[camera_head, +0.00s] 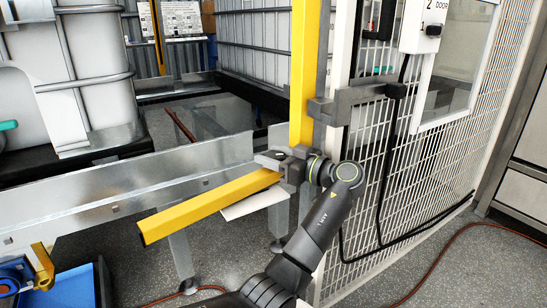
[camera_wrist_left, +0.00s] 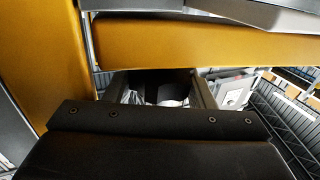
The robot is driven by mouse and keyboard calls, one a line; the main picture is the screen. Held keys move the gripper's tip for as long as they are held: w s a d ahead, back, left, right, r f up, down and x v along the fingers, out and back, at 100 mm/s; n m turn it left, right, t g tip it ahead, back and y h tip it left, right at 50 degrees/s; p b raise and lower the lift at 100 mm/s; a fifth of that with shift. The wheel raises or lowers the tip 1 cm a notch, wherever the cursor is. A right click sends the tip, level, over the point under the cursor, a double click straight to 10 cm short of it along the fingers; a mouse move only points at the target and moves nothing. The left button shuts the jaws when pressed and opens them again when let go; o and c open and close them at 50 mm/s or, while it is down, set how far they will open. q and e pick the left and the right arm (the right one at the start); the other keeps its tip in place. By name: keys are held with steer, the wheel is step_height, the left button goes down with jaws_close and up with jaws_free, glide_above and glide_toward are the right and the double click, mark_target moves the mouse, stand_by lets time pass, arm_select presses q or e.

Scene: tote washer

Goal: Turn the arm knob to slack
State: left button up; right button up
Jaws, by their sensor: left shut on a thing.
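A yellow arm (camera_head: 205,206) reaches out to the left and slightly down from the foot of a yellow upright post (camera_head: 303,75) in the head view. My left gripper (camera_head: 284,163) is at the post end of this arm, shut on a small grey part there, apparently the arm knob. The fingers cover most of the knob, so its pointer and any markings cannot be read. In the left wrist view the yellow arm (camera_wrist_left: 200,42) crosses the top and the post (camera_wrist_left: 45,60) fills the left side. The dark gripper body hides the grip itself. My right gripper is not in view.
A grey metal rail (camera_head: 110,195) runs left from the joint. A white mesh fence (camera_head: 400,165) with a door box (camera_head: 425,25) stands close on the right. White caged tanks (camera_head: 75,75) stand behind. A blue bin (camera_head: 75,288) is low at left. Hoses cross the floor.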

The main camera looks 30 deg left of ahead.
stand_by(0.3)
arm_select(q)
steer(key=o, duration=0.7)
